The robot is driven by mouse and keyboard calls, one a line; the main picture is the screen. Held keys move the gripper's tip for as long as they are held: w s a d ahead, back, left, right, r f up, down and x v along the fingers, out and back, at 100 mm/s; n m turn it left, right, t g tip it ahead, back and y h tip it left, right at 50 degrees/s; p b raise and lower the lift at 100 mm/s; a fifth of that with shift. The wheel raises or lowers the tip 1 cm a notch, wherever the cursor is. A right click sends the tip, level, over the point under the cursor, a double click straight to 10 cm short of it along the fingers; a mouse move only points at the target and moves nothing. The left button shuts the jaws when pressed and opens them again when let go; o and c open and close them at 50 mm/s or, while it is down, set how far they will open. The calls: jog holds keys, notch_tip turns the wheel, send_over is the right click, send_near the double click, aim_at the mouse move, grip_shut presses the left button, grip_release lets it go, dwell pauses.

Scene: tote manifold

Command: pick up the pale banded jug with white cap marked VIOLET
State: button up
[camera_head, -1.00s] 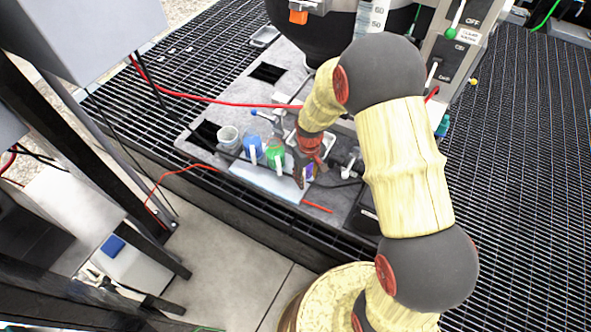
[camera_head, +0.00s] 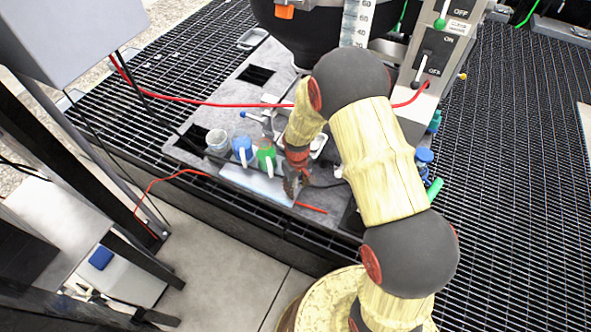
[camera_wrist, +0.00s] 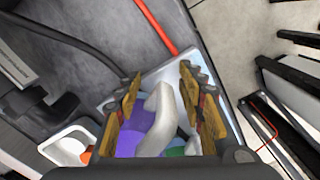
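In the wrist view, a jug with a violet part (camera_wrist: 131,143) and a pale white curved handle or cap (camera_wrist: 160,115) lies between the two fingers of my gripper (camera_wrist: 162,88). The fingers stand apart on either side of it, and a gap shows beside the white part. I cannot read any marking or see banding. In the head view, my gripper (camera_head: 291,188) points down at the right end of the row of jugs, and it hides the violet jug there.
A green jug (camera_head: 266,156), a blue jug (camera_head: 242,149) and a pale cup (camera_head: 217,141) stand in a row left of my gripper. A pale tray (camera_head: 255,183) lies in front. A red hose (camera_head: 200,102) crosses behind. A switch panel (camera_head: 433,65) stands right.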

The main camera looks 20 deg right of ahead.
jog(key=shift+c, duration=0.6)
grip_shut()
jog(key=shift+r, duration=0.1)
dwell(0.4)
